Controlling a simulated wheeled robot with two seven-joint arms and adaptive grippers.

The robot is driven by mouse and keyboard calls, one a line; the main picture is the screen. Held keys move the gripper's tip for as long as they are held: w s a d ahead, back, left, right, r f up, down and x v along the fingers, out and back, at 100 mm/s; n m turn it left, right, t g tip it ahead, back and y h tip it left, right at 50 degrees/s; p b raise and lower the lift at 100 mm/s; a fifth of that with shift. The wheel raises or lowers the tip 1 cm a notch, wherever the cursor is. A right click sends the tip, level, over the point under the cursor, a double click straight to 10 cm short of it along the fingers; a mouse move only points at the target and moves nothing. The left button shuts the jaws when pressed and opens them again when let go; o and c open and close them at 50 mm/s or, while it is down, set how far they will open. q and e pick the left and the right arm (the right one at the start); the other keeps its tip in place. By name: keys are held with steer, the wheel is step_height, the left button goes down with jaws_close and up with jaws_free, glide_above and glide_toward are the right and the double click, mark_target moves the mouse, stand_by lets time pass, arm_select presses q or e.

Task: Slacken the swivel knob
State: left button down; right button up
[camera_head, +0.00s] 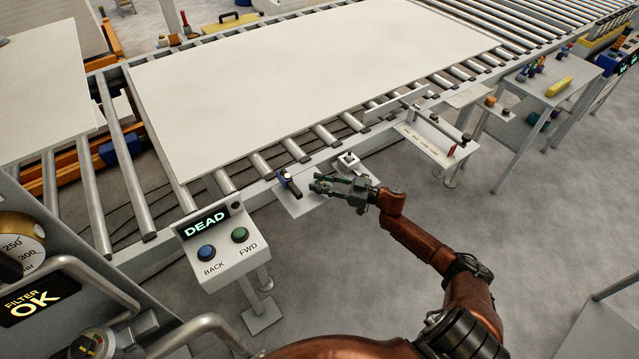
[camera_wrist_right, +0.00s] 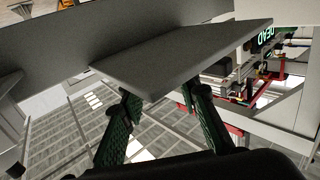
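My right gripper (camera_head: 314,184) is beside the conveyor's front rail, its fingers pointing left. It is open, and its two green-padded fingers stand apart in the right wrist view (camera_wrist_right: 158,97). A small blue-and-black fitting (camera_head: 286,180) stands on a shelf plate (camera_head: 297,204) just left of the fingertips, apart from them. It may be the swivel knob, but I cannot tell for sure. A pale block with a small knob on top (camera_head: 348,160) sits behind the gripper. In the right wrist view a dark plate (camera_wrist_right: 180,65) lies just beyond the fingers. My left gripper is not in view.
A control box (camera_head: 217,246) reading DEAD, with blue and green buttons, stands left of the gripper. A large pale sheet (camera_head: 300,75) lies on the roller conveyor. A bracketed shelf (camera_head: 425,142) stands to the right. The floor (camera_head: 540,225) at the right is clear.

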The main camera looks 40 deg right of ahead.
steer(key=o, duration=0.4)
steer(key=v, duration=1.2)
